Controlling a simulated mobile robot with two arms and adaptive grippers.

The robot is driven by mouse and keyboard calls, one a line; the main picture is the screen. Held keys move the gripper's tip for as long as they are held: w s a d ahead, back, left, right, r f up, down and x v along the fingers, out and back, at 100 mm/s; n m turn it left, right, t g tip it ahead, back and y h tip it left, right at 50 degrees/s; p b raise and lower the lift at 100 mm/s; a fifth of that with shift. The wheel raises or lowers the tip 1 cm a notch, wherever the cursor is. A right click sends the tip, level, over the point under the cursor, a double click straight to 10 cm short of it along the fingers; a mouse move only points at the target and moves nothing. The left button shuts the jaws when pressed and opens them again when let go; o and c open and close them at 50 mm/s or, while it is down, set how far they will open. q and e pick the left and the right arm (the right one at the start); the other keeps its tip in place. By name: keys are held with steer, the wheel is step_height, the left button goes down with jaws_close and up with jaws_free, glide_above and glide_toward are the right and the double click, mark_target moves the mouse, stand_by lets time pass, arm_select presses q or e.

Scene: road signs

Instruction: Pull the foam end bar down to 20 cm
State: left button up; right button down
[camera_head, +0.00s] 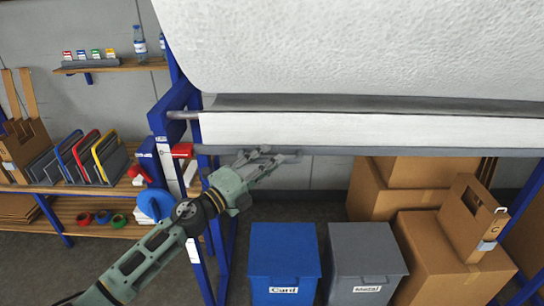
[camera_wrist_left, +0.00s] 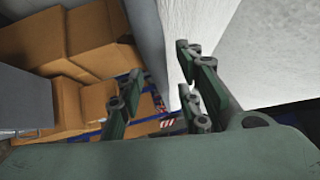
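A large white foam roll (camera_head: 360,45) fills the top of the head view. A white foam strip (camera_head: 370,129) shows below it, with a grey bar (camera_head: 400,152) running along its lower edge. My left gripper (camera_head: 270,160) is near the left part of that bar, its fingertips close below the strip. In the left wrist view its fingers (camera_wrist_left: 158,95) stand apart, and the white foam (camera_wrist_left: 165,35) shows beyond them. I cannot tell whether the fingers touch the bar. My right gripper is not in view.
A blue rack frame (camera_head: 172,120) stands left of the gripper. A blue bin (camera_head: 284,262) and a grey bin (camera_head: 364,262) stand below, beside cardboard boxes (camera_head: 440,250). Shelves with folders (camera_head: 88,158) and a bottle (camera_head: 139,41) are at the left.

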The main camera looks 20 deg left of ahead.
arm_select(q)
steer(key=shift+x, duration=0.85)
steer(key=shift+c, duration=0.4)
jaws_close()
